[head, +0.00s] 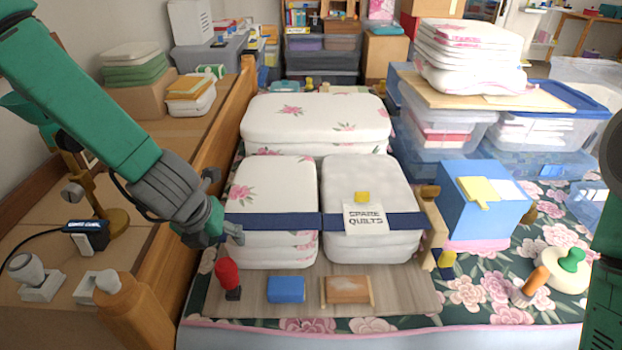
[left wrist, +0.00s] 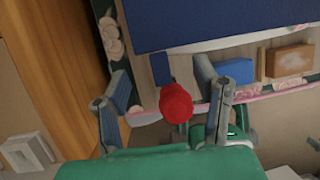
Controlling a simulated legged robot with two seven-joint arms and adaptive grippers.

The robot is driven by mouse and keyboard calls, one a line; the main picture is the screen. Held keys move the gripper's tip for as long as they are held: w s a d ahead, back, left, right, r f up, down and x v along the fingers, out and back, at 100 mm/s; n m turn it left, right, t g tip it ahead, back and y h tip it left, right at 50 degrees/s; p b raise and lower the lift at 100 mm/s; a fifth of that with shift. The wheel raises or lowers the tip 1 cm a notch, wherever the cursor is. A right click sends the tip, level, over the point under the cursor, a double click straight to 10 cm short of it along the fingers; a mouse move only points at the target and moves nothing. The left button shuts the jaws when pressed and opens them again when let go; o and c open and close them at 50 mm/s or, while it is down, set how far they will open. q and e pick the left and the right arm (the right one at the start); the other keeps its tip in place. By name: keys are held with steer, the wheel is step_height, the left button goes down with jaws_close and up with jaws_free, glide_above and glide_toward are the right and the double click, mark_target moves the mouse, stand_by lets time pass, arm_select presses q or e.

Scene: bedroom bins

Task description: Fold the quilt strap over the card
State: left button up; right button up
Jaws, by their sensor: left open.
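The spare quilts are two folded stacks, a left one (head: 272,180) with pink flowers and a right one (head: 368,175). A dark blue strap (head: 272,221) runs across both. A white card (head: 365,220) reading "SPARE QUILTS" stands at the front of the right stack, over the strap's line, with a yellow piece (head: 362,197) at its top. My left gripper (head: 226,236) is open and empty at the left stack's left front edge, near the strap's left end. In the left wrist view its fingers (left wrist: 165,105) are apart, and broad dark blue (left wrist: 220,18), apparently the strap, fills the top.
A red-topped tool (head: 228,275), blue block (head: 286,290) and wooden block (head: 348,290) lie on the board (head: 400,290) in front. A wooden piece (head: 433,225) stands right of the stacks; a blue box (head: 485,205) stands beyond. My right arm shows at the right edge.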

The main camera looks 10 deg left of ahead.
arm_select(q)
steer(key=shift+f+b, duration=0.3)
steer(key=shift+f, duration=0.1)
steer(key=shift+r, duration=0.1)
stand_by(0.8)
jaws_close()
step_height(320, 180, up, 3)
steer(key=y+p, duration=0.1)
steer(key=p, duration=0.5)
steer(key=shift+y, duration=0.4)
steer(key=r+p, duration=0.1)
steer(key=p, duration=0.1)
steer(key=r+y+p, duration=0.1)
steer(key=p, duration=0.1)
steer(key=shift+w+d+r+m+g, duration=0.1)
steer(key=shift+d+r+m+g, duration=0.1)
steer(key=shift+r+m+g, duration=0.1)
steer(key=shift+d+r+y+p, duration=0.1)
steer(key=shift+r+y+p, duration=0.25)
steer(key=shift+p, duration=0.35)
